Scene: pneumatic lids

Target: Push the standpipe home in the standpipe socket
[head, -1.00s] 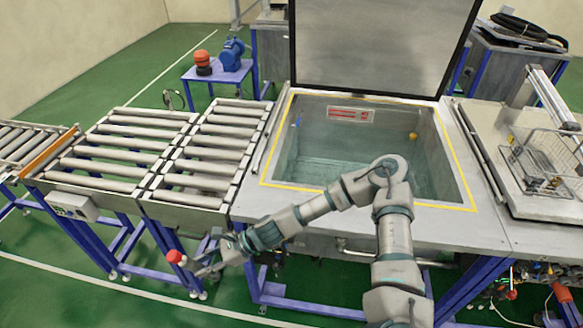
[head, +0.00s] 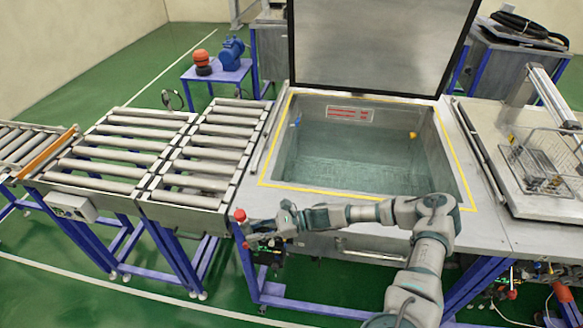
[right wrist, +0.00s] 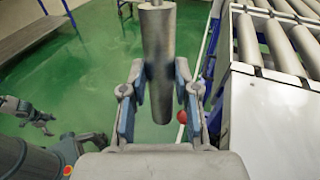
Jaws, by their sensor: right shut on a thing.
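My right gripper (head: 248,238) is at the front left corner of the tank, outside it and near the roller conveyor's end. In the right wrist view, a grey cylindrical pipe (right wrist: 158,60), apparently the standpipe, is between the fingers of my right gripper (right wrist: 155,100). My left gripper (right wrist: 42,122) is small there, with fingers apart. I cannot make out the standpipe socket.
The open tank (head: 466,205) has a yellow-edged rim and a raised lid (head: 380,45). Roller conveyors (head: 200,180) stand to its left. A wire basket (head: 540,165) rests on the right-hand bench. Green floor lies free at the front left.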

